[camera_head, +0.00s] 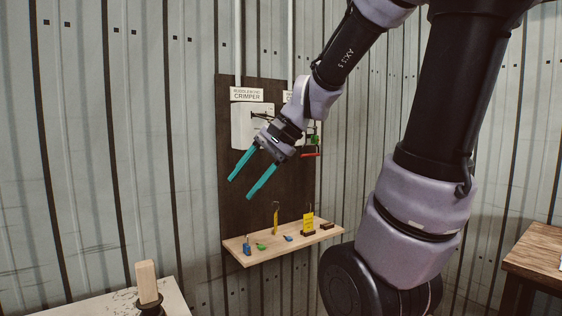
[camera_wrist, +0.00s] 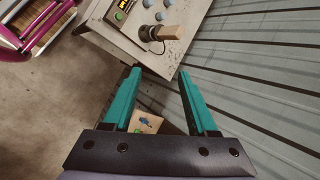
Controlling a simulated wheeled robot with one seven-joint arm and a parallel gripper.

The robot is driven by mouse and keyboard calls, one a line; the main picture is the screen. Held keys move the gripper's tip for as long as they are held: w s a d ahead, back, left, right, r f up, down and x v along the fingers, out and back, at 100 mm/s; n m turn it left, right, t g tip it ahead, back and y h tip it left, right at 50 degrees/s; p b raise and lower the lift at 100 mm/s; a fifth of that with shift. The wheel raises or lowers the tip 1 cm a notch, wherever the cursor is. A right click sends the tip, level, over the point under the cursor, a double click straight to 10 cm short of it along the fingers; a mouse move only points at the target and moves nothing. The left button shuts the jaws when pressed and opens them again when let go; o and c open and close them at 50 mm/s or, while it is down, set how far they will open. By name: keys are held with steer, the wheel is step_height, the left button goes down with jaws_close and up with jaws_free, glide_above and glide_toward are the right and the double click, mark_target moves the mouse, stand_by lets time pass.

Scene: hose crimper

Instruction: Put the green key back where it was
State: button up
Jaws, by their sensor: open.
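My gripper (camera_head: 240,189) is open and empty, with its two teal fingers spread in the air in front of the dark board (camera_head: 238,215). A small green item (camera_head: 260,246), possibly the green key, lies on the wooden shelf (camera_head: 262,258) below my gripper. Another green piece (camera_head: 315,139) shows on the right-hand wall unit, partly behind my wrist; I cannot tell which is the key. In the wrist view, the gripper (camera_wrist: 158,75) is empty, and the shelf (camera_wrist: 157,118) shows small and partly hidden beyond the fingers.
The shelf also holds a blue padlock-like item (camera_head: 246,249), a yellow upright tag (camera_head: 276,222) and a yellow stand (camera_head: 308,224). A white crimper box (camera_head: 243,126) hangs on the board. A bench with a wooden handle (camera_head: 147,281) stands at lower left, a wooden table (camera_head: 535,255) at right.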

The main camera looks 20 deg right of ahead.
steer(key=s+d+r+n+t+h, duration=0.3)
steer(key=s+d+r+n+h, duration=0.1)
steer(key=s+d+h, duration=0.1)
steer(key=shift+d+r+n+t, duration=0.3)
steer(key=shift+d+t, duration=0.1)
steer(key=shift+d, duration=0.1)
